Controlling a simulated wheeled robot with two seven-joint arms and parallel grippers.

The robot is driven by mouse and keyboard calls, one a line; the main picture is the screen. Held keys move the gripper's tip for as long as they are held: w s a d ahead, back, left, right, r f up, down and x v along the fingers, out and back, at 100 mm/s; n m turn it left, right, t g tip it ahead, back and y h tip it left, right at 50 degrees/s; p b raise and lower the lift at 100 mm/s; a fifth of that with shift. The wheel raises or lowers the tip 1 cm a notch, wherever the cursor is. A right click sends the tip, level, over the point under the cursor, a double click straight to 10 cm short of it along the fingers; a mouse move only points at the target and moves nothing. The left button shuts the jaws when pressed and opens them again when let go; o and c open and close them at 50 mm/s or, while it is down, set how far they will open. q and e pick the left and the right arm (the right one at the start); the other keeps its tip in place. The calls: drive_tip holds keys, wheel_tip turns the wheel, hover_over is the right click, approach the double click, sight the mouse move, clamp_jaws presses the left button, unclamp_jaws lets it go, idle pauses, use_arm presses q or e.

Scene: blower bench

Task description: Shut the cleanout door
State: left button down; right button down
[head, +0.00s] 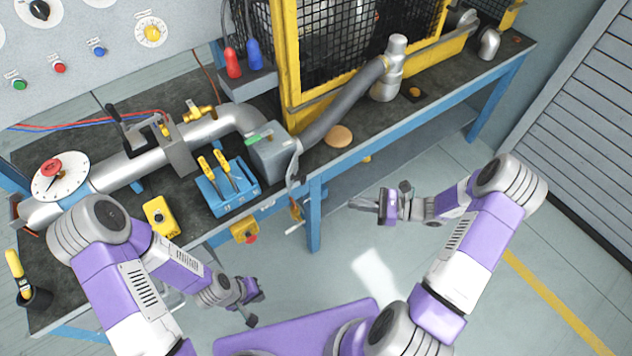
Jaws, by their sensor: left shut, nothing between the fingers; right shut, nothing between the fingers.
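A grey metal box (268,152) sits at the bench's front edge, where the silver pipe meets the dark grey hose. A thin grey plate (294,168) stands out from the box's front right side and looks like the cleanout door, swung open. My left gripper (256,304) is shut and empty, low in front of the bench and well apart from the door. My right gripper (366,203) is shut and empty, to the right of the door and below it in the picture, touching nothing.
A blue holder (228,190) with yellow-handled tools stands left of the box. A yellow switch box (160,217) and a dial gauge (60,176) are further left. A yellow mesh guard (291,70) stands behind. The floor between my grippers is clear.

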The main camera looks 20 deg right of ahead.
sight(305, 183)
drive_tip(key=shift+m+t, duration=0.4)
drive_tip(key=shift+t, duration=0.4)
drive_tip(key=x, duration=0.4)
drive_tip(key=w+r+b+x, duration=0.1)
drive_tip(key=x, duration=0.3)
drive_tip(key=r+x, duration=0.1)
drive_tip(key=x, duration=0.3)
drive_tip(key=shift+w+d+r+b, duration=0.1)
drive_tip(key=shift+w+r+b, duration=0.05)
drive_tip(key=shift+w+b, duration=0.3)
